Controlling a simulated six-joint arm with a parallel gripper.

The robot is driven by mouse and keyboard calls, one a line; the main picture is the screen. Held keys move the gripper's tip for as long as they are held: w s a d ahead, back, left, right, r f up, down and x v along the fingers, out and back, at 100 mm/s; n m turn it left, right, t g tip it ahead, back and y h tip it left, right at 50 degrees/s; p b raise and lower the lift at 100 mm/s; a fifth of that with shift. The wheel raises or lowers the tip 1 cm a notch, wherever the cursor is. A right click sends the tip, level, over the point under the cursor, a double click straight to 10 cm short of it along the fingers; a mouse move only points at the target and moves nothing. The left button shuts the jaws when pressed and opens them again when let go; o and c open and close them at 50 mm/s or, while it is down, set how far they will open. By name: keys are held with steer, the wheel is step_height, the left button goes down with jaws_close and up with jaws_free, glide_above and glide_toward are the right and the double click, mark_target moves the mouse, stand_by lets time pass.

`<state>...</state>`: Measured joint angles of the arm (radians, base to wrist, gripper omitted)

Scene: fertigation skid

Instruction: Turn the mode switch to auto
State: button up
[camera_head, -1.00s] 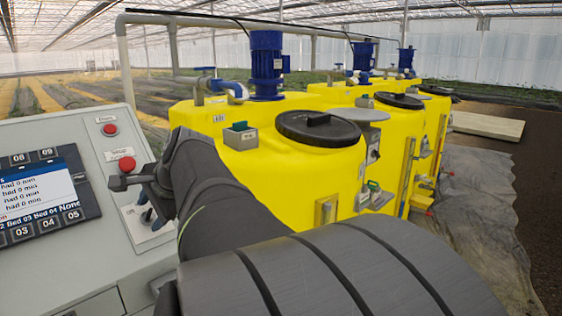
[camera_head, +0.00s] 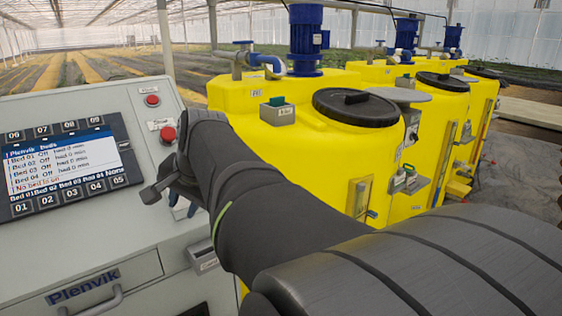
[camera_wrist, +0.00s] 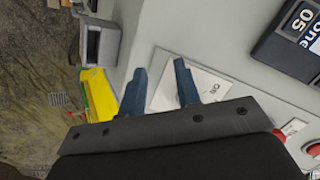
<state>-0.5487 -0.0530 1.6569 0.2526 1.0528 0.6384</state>
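The control panel (camera_head: 70,220) fills the left of the head view. My gripper (camera_head: 182,204) is at its right part, below a red button, and my wrist covers most of what lies there. In the wrist view my gripper (camera_wrist: 160,68) has its two blue fingers apart, with nothing seen held between them. A white label plate (camera_wrist: 208,84) with dark lettering lies on the panel behind and beside the fingers. I cannot make out the mode switch's knob or its setting. Whether the fingers touch the panel cannot be told.
Red buttons (camera_head: 152,100) and (camera_head: 168,134) sit above my gripper on the panel. A screen (camera_head: 60,160) with numbered keys is to the left. A grey box (camera_head: 203,258) juts out below. Yellow tanks (camera_head: 300,135) stand close on the right.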

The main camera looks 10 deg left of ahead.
steer(key=s+f+n+h, duration=0.1)
steer(key=n, duration=0.1)
steer(key=s+d+f+n+h, duration=0.1)
steer(key=s+n, duration=0.1)
steer(key=s+d+f+n+h, duration=0.1)
steer(key=f+n, duration=0.1)
steer(key=shift+s+d+t, duration=0.2)
steer(key=shift+d+t, duration=0.05)
steer(key=shift+t, duration=0.15)
steer(key=s+r+n+t+y, duration=0.15)
steer(key=n+t, duration=0.25)
steer(key=n, duration=0.6)
steer(key=s+r+n+t, duration=0.3)
steer(key=n+t, duration=0.2)
steer(key=n, duration=0.4)
steer(key=s+r+n+t, duration=0.2)
steer(key=s+n+t, duration=0.15)
steer(key=n, duration=0.65)
steer(key=shift+t, duration=0.45)
steer(key=x, duration=1.8)
steer(key=shift+w+d+f, duration=0.15)
steer(key=shift+w+f, duration=0.05)
steer(key=shift+f, duration=0.05)
